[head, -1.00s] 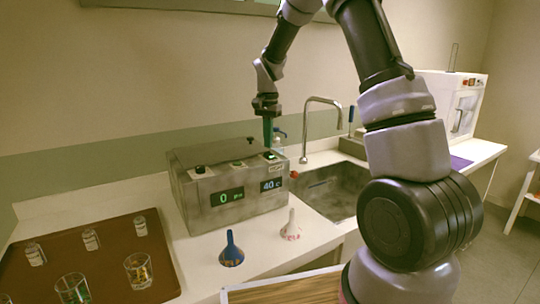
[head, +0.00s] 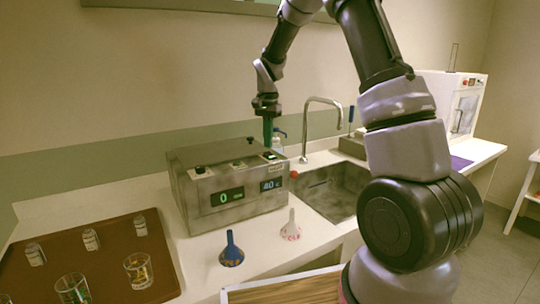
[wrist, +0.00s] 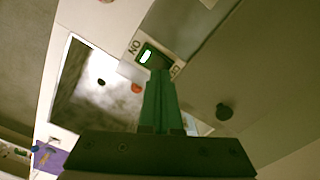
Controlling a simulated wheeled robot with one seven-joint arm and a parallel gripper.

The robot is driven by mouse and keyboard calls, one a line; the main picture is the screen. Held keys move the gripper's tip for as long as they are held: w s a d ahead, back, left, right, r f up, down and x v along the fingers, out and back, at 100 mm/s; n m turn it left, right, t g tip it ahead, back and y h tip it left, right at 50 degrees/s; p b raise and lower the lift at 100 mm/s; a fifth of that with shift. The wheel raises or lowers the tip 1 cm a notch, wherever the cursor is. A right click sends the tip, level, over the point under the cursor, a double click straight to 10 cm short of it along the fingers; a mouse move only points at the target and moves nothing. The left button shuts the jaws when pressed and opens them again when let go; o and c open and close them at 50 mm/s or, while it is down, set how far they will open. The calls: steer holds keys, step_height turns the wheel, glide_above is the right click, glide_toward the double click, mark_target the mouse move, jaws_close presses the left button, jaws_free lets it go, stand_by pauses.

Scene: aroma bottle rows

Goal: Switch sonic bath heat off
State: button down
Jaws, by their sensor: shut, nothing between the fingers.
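The sonic bath (head: 245,205) is a grey metal box on the counter. Its front has two lit displays, a green one reading 0 (head: 227,196) and a pale one reading about 40 C (head: 271,184). The heat switch (head: 270,156) sits on the top at the right front corner. In the wrist view the switch (wrist: 147,56) glows pale green, with an ON label at one end and a partly hidden label at the other. My gripper (head: 268,142) is shut and empty, pointing down over the switch. Its green fingertips (wrist: 159,76) overlap the switch's label edge; contact cannot be told.
A brown tray (head: 110,260) with glasses and bottles is at left. A sink (head: 325,190) with a tall faucet (head: 322,100) is at right.

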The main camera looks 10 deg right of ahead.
mark_target(269, 153)
steer(key=shift+f, duration=1.15)
stand_by(0.9)
steer(key=shift+r, duration=3.55)
steer(key=s+d+r+n+t+y, duration=0.1)
steer(key=s+d+r+n+t, duration=0.2)
steer(key=s+r, duration=1.1)
steer(key=s+d+n+t+y, duration=0.1)
steer(key=s+t, duration=0.3)
steer(key=s, duration=1.2)
steer(key=shift+d+r, duration=0.15)
steer(key=shift+d, duration=0.75)
